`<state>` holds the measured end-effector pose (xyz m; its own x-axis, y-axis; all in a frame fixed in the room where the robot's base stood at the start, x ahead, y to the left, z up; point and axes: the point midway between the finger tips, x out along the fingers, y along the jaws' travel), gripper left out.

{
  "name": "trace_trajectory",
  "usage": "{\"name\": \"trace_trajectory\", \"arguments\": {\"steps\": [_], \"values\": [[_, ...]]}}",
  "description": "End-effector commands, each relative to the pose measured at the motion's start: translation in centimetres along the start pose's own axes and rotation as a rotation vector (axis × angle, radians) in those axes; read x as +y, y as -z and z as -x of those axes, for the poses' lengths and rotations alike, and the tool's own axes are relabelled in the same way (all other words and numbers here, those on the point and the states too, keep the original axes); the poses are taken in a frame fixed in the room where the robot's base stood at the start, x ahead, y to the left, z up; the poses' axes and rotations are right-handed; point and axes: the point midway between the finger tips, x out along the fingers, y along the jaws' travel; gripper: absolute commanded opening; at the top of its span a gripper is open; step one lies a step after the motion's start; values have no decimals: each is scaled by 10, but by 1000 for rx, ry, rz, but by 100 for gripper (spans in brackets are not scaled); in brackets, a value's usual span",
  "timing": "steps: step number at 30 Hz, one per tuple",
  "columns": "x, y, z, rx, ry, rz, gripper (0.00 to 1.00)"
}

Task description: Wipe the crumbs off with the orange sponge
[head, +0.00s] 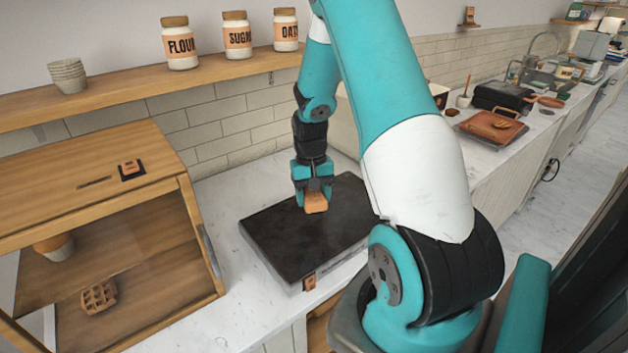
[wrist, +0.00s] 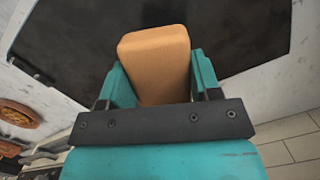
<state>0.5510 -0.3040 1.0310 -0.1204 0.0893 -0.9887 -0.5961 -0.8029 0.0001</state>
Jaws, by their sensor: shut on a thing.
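The orange sponge (head: 315,203) is between the fingers of my gripper (head: 312,187), which is shut on it. In the wrist view the sponge (wrist: 156,62) stands out past both teal fingers of my gripper (wrist: 160,80). The sponge is over the middle of a flat black plate (head: 270,238) on the white counter. I cannot tell whether it touches the plate. The black plate (wrist: 90,45) also fills the upper part of the wrist view. I can make out no crumbs on it; some may be too small to see or hidden behind my arm.
A wooden cabinet (head: 75,170) with an open-looking front stands at the left, holding a waffle (head: 99,296) and a pot. A shelf (head: 120,98) with jars runs along the tiled wall. A brown board (head: 490,127) lies at the right. The counter left of the plate is clear.

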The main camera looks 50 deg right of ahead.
Motion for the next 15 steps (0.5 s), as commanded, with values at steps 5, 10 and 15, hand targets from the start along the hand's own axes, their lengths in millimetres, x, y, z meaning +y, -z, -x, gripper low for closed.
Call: {"name": "trace_trajectory", "arguments": {"steps": [5,10,15], "values": [[-2,-3,19,1,0,3,39],[-3,-4,23,0,-1,5,39],[-3,-4,22,0,-1,5,39]]}}
